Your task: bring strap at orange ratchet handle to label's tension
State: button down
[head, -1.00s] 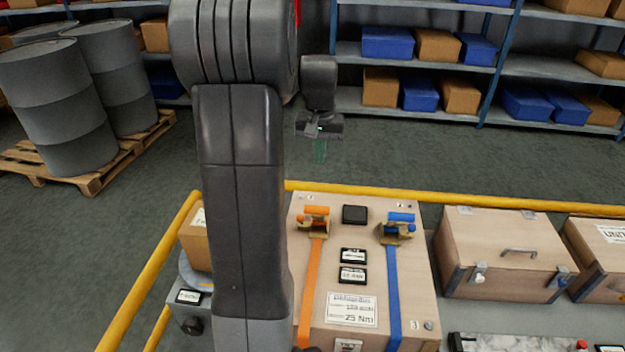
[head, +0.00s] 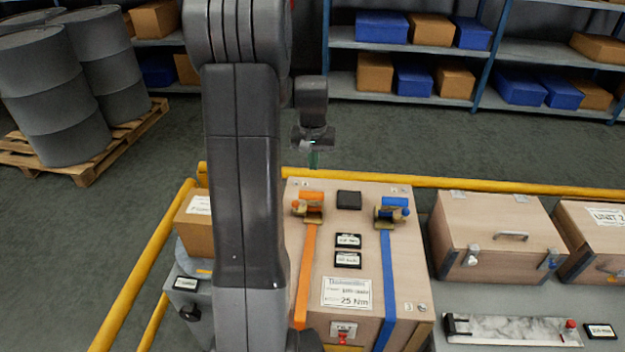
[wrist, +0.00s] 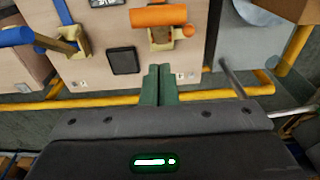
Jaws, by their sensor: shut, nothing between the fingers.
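The orange ratchet handle (head: 311,196) sits on its brass-coloured ratchet at the far end of the wooden crate (head: 375,290); it also shows in the wrist view (wrist: 158,15). Its orange strap (head: 305,265) runs down the crate top. A paper label (head: 346,292) on the crate reads 25 Nm; its smaller text is too blurred to read. Two small dark displays (head: 348,241) sit between the straps, their digits unclear. My gripper (head: 314,160) hangs just beyond the crate's far edge, close to the orange handle and apart from it. Its green fingers (wrist: 158,70) are together and empty.
A blue ratchet (head: 391,210) with a blue strap (head: 388,280) stands to the right. A black square block (head: 349,200) lies between the ratchets. A yellow rail (head: 500,186) runs behind the crate. Another wooden crate (head: 495,235) stands to the right.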

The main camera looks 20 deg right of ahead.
jog(key=f, duration=0.1)
jog(key=s+f, duration=0.1)
jog(key=f, duration=0.1)
jog(key=shift+s+a+f, duration=0.15)
jog(key=shift+a+f, duration=0.2)
jog(key=shift+f, duration=0.05)
jog(key=shift+s+a+f+p, duration=0.15)
jog(key=shift+s+f+p, duration=0.2)
jog(key=shift+f, duration=0.2)
jog(key=shift+s, duration=0.1)
jog(key=s+a+f+t+h+b, duration=0.1)
jog(key=s+f+t+b, duration=0.1)
jog(key=b, duration=1)
jog(key=s+a+f+t+h+b, duration=0.1)
jog(key=f+b, duration=0.5)
jog(key=b, duration=0.6)
jog(key=s+a+f+t+h+b, duration=0.2)
jog(key=s+f+t+b, duration=0.2)
jog(key=b, duration=0.8)
jog(key=shift+s+a+f+t, duration=0.15)
jog(key=shift+s+t, duration=0.2)
jog(key=shift+s, duration=0.2)
jog(key=shift+s+a+f+t, duration=0.1)
jog(key=shift+s+t, duration=0.25)
jog(key=shift+s, duration=0.2)
jog(key=shift+s+f, duration=0.15)
